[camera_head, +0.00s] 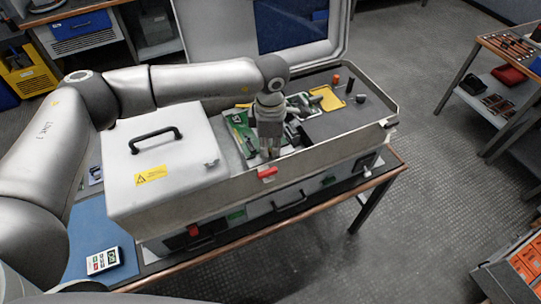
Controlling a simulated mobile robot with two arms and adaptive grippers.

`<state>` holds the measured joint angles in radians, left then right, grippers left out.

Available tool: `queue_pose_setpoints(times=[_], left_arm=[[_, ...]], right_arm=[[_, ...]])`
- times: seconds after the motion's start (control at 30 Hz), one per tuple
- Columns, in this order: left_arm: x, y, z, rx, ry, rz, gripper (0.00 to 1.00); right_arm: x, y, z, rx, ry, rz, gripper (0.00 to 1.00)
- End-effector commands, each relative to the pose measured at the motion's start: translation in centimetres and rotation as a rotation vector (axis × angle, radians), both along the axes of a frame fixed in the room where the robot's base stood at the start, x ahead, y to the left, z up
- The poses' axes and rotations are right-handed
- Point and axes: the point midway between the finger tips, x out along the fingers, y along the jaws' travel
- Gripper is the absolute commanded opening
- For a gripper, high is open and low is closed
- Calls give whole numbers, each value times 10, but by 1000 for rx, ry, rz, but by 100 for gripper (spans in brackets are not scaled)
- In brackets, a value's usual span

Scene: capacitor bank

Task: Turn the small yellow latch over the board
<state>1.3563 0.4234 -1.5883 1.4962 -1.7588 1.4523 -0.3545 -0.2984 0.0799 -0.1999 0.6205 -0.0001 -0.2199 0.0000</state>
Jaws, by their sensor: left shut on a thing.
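My left gripper (270,148) points down into the open grey case, close behind its front wall. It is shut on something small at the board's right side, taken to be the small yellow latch. The gripper itself covers that spot, so the latch and its angle cannot be made out. The green board (240,128) lies in the case, partly hidden behind the gripper and my left arm. My right gripper is not in view.
A white cover with a black handle (157,134) fills the case's left part. The raised lid (336,30) stands behind. A yellow plate (328,97) and small knobs lie right of the gripper. A meter (103,260) rests on the blue mat (90,225).

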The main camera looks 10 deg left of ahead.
Motion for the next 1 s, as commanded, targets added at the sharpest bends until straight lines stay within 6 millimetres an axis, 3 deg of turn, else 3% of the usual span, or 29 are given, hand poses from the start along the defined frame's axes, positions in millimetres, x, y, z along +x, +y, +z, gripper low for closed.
queue_pose_setpoints(times=[0.03,0.5,1.0], left_arm=[[2,0,-7,0,-6,-46,0],[2,0,-6,-1,-6,-489,0],[1,0,-2,-1,-5,-895,0]], right_arm=[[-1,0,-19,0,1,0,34],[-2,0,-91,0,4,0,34],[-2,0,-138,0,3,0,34]])
